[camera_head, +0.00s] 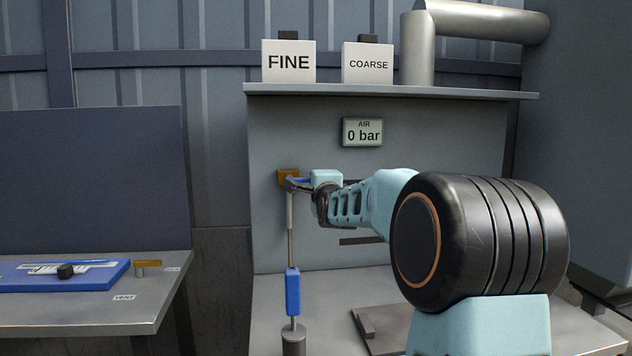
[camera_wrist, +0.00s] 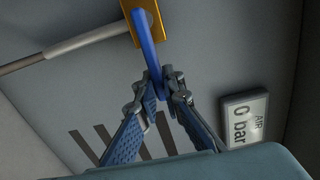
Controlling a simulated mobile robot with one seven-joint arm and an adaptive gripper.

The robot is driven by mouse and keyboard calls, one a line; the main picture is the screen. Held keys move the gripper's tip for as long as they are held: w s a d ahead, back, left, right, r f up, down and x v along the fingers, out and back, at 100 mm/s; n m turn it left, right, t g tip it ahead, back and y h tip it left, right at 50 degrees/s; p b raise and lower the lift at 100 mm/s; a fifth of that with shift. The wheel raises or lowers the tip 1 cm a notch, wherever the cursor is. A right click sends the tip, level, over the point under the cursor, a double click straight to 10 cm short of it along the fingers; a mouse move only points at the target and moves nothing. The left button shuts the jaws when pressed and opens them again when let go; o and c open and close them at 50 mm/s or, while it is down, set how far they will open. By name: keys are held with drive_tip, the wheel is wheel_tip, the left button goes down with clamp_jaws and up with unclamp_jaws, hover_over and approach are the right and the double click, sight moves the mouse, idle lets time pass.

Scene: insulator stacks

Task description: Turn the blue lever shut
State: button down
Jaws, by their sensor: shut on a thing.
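The blue lever (camera_wrist: 146,38) sits on a brass valve block (camera_wrist: 128,35) on the grey back panel. In the wrist view it stands roughly crosswise to the pipe. In the head view the lever (camera_head: 304,180) points right from the brass block (camera_head: 288,174), and the pipe (camera_head: 290,230) drops below. My gripper (camera_wrist: 161,84) is shut on the lever's free end, one finger on each side. In the head view my gripper (camera_head: 303,187) partly hides the lever.
An AIR display (camera_head: 362,132) on the panel reads 0 bar. FINE (camera_head: 288,62) and COARSE (camera_head: 368,64) boxes stand on the shelf above. A side bench at left holds a blue board (camera_head: 95,282).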

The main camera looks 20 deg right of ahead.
drive_tip(key=shift+r, duration=0.1)
drive_tip(key=c, duration=2)
unclamp_jaws()
drive_tip(key=shift+c, duration=0.2)
drive_tip(key=shift+s, duration=0.15)
drive_tip(key=s+a, duration=0.2)
drive_tip(key=s, duration=0.9)
drive_tip(key=shift+s+a, duration=0.2)
drive_tip(key=shift+s, duration=0.05)
